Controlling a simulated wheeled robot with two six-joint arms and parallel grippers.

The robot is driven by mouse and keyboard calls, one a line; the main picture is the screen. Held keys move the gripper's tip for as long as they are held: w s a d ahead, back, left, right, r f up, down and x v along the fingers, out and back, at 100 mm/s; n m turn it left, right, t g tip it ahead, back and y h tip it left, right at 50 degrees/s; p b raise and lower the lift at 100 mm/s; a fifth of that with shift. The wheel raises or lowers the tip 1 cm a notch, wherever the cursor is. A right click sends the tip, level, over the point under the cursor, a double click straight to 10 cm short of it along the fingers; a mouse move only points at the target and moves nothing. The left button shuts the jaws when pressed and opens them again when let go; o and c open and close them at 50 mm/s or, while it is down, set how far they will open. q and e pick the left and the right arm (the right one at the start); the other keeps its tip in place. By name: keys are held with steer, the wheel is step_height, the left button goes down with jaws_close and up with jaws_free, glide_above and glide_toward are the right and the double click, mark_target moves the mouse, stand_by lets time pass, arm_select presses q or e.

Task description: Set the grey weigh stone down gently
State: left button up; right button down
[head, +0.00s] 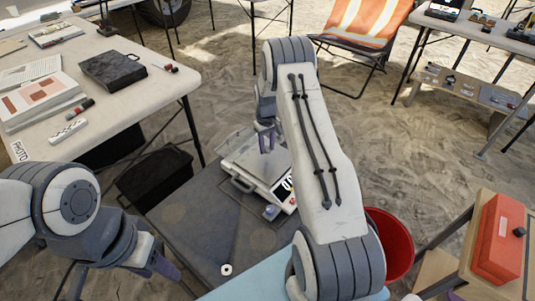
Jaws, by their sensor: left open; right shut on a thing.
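A white and grey weighing scale (254,158) with a dark display stands on the dark grey table (195,215). My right gripper (266,138) is over the scale's plate, pointing down and shut on the grey weigh stone. The stone can hardly be told apart from the fingers, and I cannot tell whether it touches the plate. A small blue-grey lump (271,212) lies at the front of the scale. My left gripper (165,266) is open at the table's front left, away from the scale.
A small white ring (226,270) lies on the near part of the dark table. A red bucket (392,243) stands right of my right arm, and a red box (499,237) is further right. A pale table (130,105) with books and tools is at the left.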

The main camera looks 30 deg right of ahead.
mark_target(267, 148)
steer(key=shift+f, duration=1.9)
steer(key=shift+f+b, duration=0.1)
steer(key=shift+b, duration=0.2)
steer(key=c, duration=0.5)
jaws_free()
